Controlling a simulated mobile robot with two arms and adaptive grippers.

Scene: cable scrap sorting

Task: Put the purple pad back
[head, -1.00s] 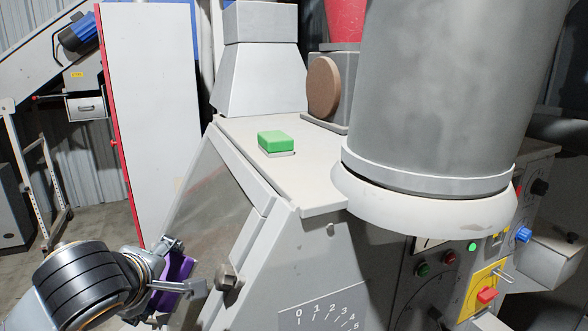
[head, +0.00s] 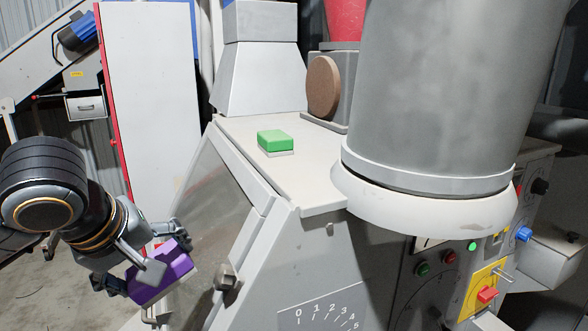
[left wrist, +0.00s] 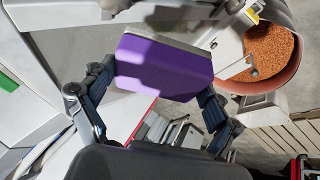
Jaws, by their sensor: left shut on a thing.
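The purple pad (head: 163,272) is a small block with a pale underside, at the lower left of the head view. My left gripper (head: 150,262) is shut on it and holds it in front of the machine's sloped clear panel. In the left wrist view the purple pad (left wrist: 165,68) sits between the two fingers of my left gripper (left wrist: 155,95). A green pad (head: 276,141) lies on the flat top of the machine (head: 240,128); a green edge also shows at the left of the wrist view (left wrist: 8,78). My right gripper is not in view.
A large grey cylinder (head: 445,90) stands over the machine's right side. A control panel (head: 484,283) with knobs and a red button is below it. In the wrist view, a round bin of copper-coloured granules (left wrist: 262,60) is at the upper right. The machine top around the green pad is clear.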

